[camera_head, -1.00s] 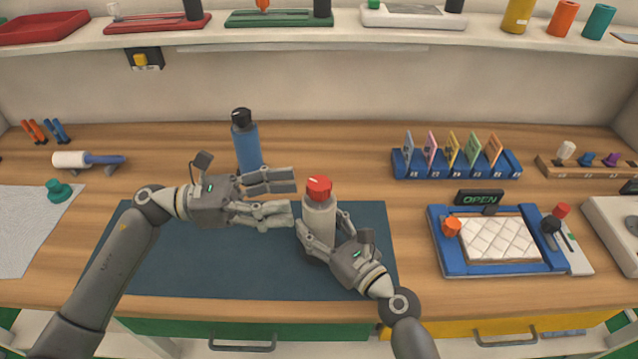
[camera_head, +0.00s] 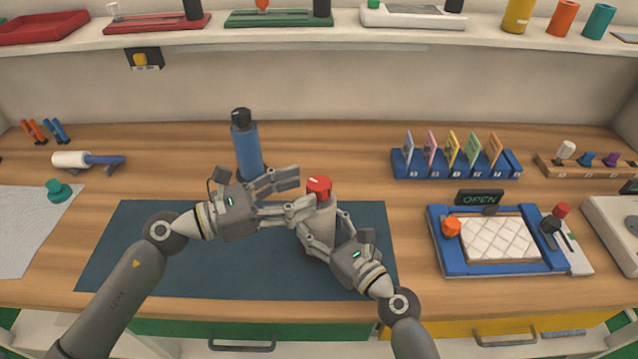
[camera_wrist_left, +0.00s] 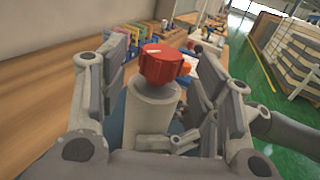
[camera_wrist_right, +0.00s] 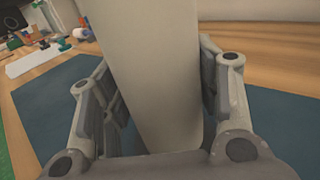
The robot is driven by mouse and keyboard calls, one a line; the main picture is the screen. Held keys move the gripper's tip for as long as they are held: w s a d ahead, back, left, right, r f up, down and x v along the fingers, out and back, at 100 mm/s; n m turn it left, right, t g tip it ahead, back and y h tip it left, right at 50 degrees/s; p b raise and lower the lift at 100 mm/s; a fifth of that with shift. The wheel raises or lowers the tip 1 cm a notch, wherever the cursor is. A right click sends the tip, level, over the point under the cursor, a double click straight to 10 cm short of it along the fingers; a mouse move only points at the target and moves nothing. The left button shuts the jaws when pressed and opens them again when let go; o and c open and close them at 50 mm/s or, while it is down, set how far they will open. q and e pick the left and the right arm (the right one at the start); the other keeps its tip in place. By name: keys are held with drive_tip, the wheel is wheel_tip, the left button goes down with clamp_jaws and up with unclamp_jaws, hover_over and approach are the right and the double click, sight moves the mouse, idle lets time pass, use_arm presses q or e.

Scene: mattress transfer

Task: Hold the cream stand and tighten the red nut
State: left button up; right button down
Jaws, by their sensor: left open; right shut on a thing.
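The cream stand (camera_head: 320,228) is upright on the dark mat (camera_head: 200,270), with the red nut (camera_head: 319,187) on its top. In the left wrist view the red nut (camera_wrist_left: 161,63) shows a white mark, and the cream stand (camera_wrist_left: 150,112) is below it. My right gripper (camera_head: 322,238) is shut on the cream stand, with fingers on both sides of it in the right wrist view (camera_wrist_right: 155,110). My left gripper (camera_head: 304,196) is open just left of the nut. In its wrist view the fingers are spread on both sides of the nut and stand, apart from the nut.
A blue bottle with a black cap (camera_head: 246,150) stands close behind my left gripper. A blue-framed tray (camera_head: 500,270) with an OPEN sign (camera_head: 480,198) and a blue card rack (camera_head: 455,168) are to the right. The mat's left part is clear.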

sight(318, 182)
use_arm(q)
drive_tip(key=shift+x, duration=2.4)
use_arm(e)
drive_tip(key=shift+r, duration=0.2)
use_arm(q)
drive_tip(key=c, duration=1)
drive_tip(key=shift+a, duration=0.1)
drive_tip(key=shift+c, duration=0.2)
drive_tip(key=shift+m+g+h, duration=0.4)
drive_tip(key=shift+m+g, duration=0.1)
drive_tip(key=shift+g, duration=0.4)
drive_tip(key=o, duration=1)
drive_tip(key=shift+o, duration=0.2)
